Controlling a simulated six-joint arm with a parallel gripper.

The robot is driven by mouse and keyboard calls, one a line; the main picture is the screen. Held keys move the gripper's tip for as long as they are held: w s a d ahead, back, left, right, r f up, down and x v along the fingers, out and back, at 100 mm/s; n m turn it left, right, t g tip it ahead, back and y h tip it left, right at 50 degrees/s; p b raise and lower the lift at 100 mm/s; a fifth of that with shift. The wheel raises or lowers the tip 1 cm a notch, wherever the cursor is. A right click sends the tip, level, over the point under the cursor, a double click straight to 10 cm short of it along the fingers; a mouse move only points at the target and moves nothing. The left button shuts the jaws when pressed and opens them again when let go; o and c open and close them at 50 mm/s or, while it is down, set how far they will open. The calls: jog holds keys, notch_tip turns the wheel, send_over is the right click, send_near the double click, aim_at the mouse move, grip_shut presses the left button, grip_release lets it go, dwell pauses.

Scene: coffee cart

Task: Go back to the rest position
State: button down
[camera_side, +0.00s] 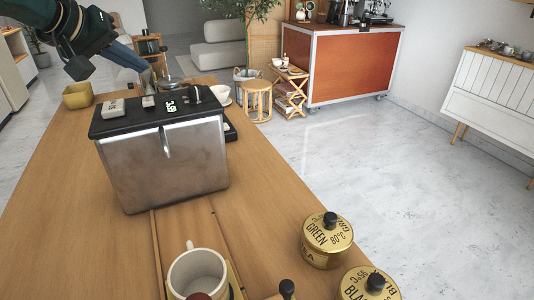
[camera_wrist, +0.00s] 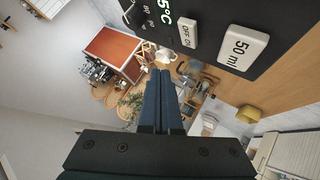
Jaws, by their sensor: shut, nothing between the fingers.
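My gripper (camera_side: 147,74) is at the upper left in the side view, above the wooden counter (camera_side: 50,190) and near the far-left edge of the espresso machine's top. Its fingers look blue-grey and are partly hard to make out there. In the wrist view the two dark blue fingers of my gripper (camera_wrist: 160,74) lie together, shut, with nothing held. The boxy steel machine (camera_side: 165,165) has a black top with a lit display. Its black panel (camera_wrist: 283,55), with a 50 ml button and an OFF ON switch, fills the wrist view's upper right.
A yellow bowl (camera_side: 77,95) stands on the counter left of the machine. A white cup (camera_side: 220,94) is behind its right side. A cream mug (camera_side: 197,272) and gold tins, GREEN (camera_side: 328,241) and a second one (camera_side: 367,285), are in front. The counter's left part is bare.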

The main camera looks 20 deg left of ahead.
jog(key=shift+s+d+r, duration=0.1)
jog(key=shift+r, duration=0.75)
jog(key=shift+d+r, duration=0.1)
jog(key=shift+r, duration=0.05)
jog(key=s+d+m, duration=0.3)
jog(key=s+d, duration=0.2)
jog(key=s, duration=0.6)
jog(key=s+f+m+g, duration=0.4)
jog(key=s+f, duration=0.9)
jog(key=s, duration=0.2)
jog(key=shift+s+d+f+m+g, duration=0.2)
jog(key=shift+s+f+m+g, duration=0.15)
jog(key=shift+s+m+g, duration=0.05)
